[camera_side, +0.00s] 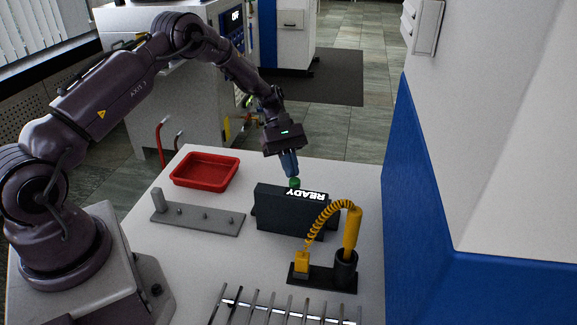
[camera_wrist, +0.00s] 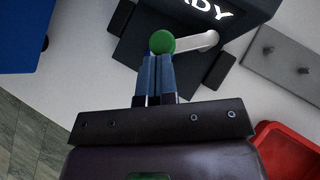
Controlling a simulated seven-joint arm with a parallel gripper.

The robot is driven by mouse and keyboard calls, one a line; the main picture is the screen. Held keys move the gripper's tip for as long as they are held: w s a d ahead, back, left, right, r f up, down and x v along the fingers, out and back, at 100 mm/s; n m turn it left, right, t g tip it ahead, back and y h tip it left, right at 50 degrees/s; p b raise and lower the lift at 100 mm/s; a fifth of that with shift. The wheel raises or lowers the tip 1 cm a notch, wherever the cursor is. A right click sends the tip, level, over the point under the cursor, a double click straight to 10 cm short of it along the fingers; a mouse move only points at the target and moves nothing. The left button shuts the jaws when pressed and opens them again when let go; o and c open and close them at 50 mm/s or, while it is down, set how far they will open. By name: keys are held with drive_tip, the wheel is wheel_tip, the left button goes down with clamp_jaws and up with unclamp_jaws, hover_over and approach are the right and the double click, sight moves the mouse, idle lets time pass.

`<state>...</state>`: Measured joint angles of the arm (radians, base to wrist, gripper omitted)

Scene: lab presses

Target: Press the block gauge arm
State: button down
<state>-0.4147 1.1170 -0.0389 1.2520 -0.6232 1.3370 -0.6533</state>
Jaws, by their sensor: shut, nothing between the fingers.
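The block gauge (camera_side: 285,212) is a dark box marked READY on the white table. In the wrist view the dark gauge body (camera_wrist: 195,70) shows at the top. Its pale arm (camera_wrist: 197,43) ends in a green round knob (camera_wrist: 162,41). In the wrist view the fingertips (camera_wrist: 157,58) overlap the knob's lower edge. I cannot tell whether they touch it.
A red tray (camera_side: 205,170) and a grey plate with pegs (camera_side: 197,220) lie to the left. A yellow coiled-cord tool in a black holder (camera_side: 323,275) stands in front, near a metal rack (camera_side: 285,310). A blue and white cabinet (camera_side: 440,220) is on the right.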

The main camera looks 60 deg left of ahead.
idle(0.5)
drive_tip(key=w+a+f+v, duration=0.1)
drive_tip(key=v, duration=1.2)
drive_tip(key=shift+a+f, duration=0.25)
drive_tip(key=shift+f, duration=0.15)
drive_tip(key=shift+w, duration=0.1)
